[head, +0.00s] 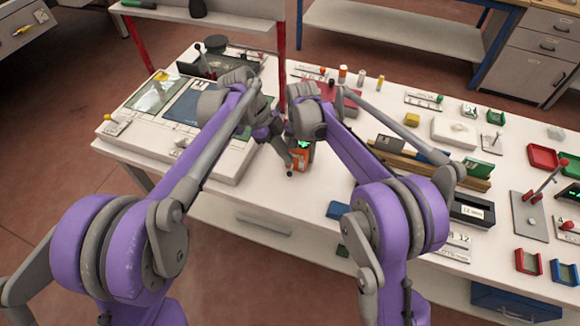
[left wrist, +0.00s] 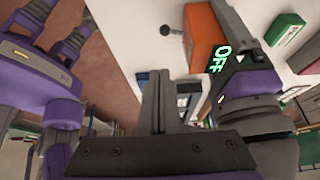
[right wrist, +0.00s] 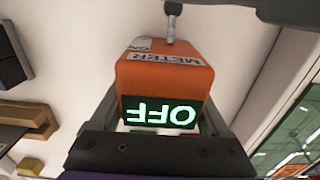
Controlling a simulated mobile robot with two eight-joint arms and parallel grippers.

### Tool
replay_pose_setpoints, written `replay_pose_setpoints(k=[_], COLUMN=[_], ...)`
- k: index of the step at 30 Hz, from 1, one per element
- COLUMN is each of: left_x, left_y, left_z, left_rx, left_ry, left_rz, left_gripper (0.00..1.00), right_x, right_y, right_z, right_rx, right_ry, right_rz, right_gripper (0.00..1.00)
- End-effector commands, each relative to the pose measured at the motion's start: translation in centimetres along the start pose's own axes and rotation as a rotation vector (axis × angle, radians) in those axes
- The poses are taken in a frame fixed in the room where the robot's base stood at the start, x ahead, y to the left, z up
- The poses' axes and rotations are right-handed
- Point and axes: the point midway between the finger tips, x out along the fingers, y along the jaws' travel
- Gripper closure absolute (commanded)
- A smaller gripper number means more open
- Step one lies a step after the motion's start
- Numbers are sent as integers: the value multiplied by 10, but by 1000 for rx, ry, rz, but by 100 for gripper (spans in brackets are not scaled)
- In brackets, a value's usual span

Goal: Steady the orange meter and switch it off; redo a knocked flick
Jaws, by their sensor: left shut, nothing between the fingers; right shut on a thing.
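The orange meter (head: 300,160) stands on the white bench near its front edge. My right gripper (right wrist: 162,95) is shut on it, one finger on each side, in the right wrist view. The meter's display (right wrist: 160,112) reads OFF in green. A small grey lever with a dark knob (right wrist: 173,8) sticks out from the meter's far end in that view. My left gripper (left wrist: 155,85) is shut and empty. Its fingertips are beside the meter (left wrist: 204,35) and apart from the lever (left wrist: 171,31) in the left wrist view.
A grey switch plate (head: 528,215) with a red-handled lever stands at the right, with red trays (head: 541,156) nearby. A flat panel (head: 180,108) lies at the left. Bench around the meter's front is clear.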

Motion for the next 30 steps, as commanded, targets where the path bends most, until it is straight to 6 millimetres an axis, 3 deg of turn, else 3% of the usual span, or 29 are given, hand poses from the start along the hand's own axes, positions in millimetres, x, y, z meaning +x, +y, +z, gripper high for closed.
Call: replay_pose_setpoints(k=[13, 14, 16, 17, 25, 30], left_x=[-11, -11, -11, -11, -10, -10], left_y=[2, 2, 2, 2, 2, 2], left_z=[-6, -6, -6, -6, -6, -6], left_rx=[0, 0, 0, 0, 0, 0], left_ry=[0, 0, 0, 0, 0, 0], left_rz=[0, 0, 0, 0, 0, 0], left_gripper=[100, 100, 100, 100, 100, 100], right_x=[0, 0, 0, 0, -2, -22], right_y=[0, 0, 0, 0, 0, 0], right_z=[0, 0, 0, 0, 0, 0], right_rx=[0, 0, 0, 0, 0, 0], right_ry=[0, 0, 0, 0, 0, 0], right_rz=[0, 0, 0, 0, 0, 0], right_gripper=[91, 17, 4, 0, 0, 0])
